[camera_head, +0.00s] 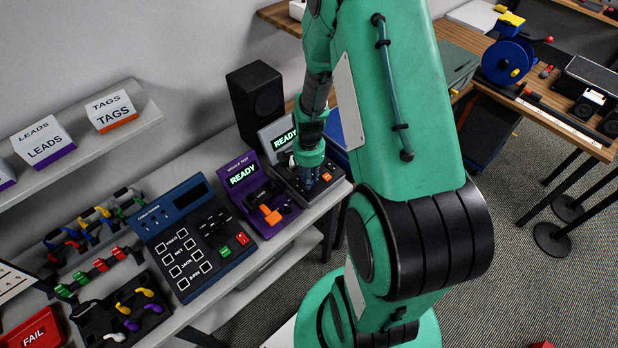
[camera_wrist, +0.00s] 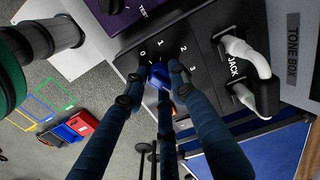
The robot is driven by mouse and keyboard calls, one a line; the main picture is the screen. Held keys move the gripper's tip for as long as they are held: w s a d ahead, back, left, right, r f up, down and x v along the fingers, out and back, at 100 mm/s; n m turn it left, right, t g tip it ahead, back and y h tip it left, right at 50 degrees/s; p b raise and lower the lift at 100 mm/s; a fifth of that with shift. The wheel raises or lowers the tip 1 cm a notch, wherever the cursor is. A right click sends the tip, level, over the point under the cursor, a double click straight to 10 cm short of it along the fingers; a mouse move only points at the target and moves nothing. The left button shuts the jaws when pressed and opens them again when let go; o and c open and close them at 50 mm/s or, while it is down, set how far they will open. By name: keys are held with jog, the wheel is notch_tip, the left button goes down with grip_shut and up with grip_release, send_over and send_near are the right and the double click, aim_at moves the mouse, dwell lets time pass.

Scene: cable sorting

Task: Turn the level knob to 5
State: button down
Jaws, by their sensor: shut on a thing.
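The dark tone box (camera_wrist: 210,70) fills the middle and right of the wrist view, with a printed label and a JACK marking. The level knob (camera_wrist: 161,76) is small and blue, with 0, 1, 2 and 3 visible around it. The scale's higher marks and the knob's pointer are hidden or unclear. My gripper (camera_wrist: 164,73) is shut on the knob, one finger on each side. In the head view my gripper (camera_head: 308,178) is down on the tone box (camera_head: 327,187), hiding the knob.
A white-ended plug (camera_wrist: 245,55) sits in the jack area beside the knob. In the head view, a purple module tester (camera_head: 240,200) reading READY stands just left of the tone box. A black speaker (camera_head: 256,95) stands behind. The bench's right edge is close.

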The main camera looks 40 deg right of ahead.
jog(key=m, duration=0.6)
jog(key=shift+m, duration=0.3)
dwell(0.4)
jog(key=c, duration=1.4)
grip_release()
jog(key=shift+c, duration=0.2)
jog(key=shift+r, duration=0.2)
notch_tip(320, 180, up, 12)
jog(key=shift+f, duration=0.15)
